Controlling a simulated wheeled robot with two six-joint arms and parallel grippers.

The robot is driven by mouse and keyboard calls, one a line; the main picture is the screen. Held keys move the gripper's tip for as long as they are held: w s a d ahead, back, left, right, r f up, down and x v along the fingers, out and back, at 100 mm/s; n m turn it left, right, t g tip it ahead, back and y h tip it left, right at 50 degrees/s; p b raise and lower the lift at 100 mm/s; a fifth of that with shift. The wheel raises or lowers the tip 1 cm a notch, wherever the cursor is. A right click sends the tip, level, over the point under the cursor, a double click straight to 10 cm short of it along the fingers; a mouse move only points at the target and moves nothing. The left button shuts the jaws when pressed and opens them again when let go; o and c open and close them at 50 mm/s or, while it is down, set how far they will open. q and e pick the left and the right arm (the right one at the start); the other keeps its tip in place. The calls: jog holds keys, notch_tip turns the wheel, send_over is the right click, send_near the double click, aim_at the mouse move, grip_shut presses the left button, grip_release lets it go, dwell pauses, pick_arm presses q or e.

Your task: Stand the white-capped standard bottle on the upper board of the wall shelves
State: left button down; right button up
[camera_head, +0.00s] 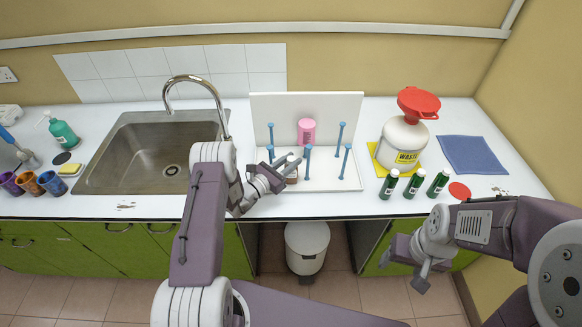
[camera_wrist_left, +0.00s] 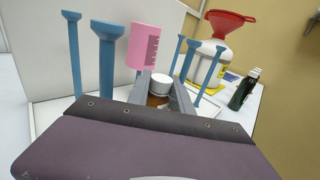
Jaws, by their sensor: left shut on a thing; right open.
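The white-capped bottle (camera_wrist_left: 160,86) is brown with a white cap and sits between the fingers of my left gripper (camera_wrist_left: 160,96) in the left wrist view. In the head view my left gripper (camera_head: 291,166) is shut on it over the front of the white drying rack, and only a bit of brown shows there. I cannot tell whether the bottle touches the rack. My right gripper (camera_head: 403,275) is open and empty, in front of the counter's edge. The wall shelves are not in view.
The white rack (camera_head: 334,108) has blue pegs (camera_head: 342,134) and a pink cylinder (camera_head: 306,131) around the left gripper. A waste canister with a red funnel (camera_head: 417,104) and several dark green bottles (camera_head: 413,183) stand to the right. The sink (camera_head: 150,150) lies left.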

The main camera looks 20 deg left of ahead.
pick_arm(q)
jog(key=r, duration=0.3)
jog(key=d+r+b, duration=0.1)
jog(key=shift+s+r, duration=0.15)
jog(key=shift+s, duration=0.1)
jog(key=s+d+r+b, duration=0.1)
jog(key=s+d+r, duration=0.5)
jog(key=d, duration=0.2)
jog(key=shift+d+r, duration=0.3)
jog(key=shift+d, duration=0.1)
jog(key=shift+w, duration=0.1)
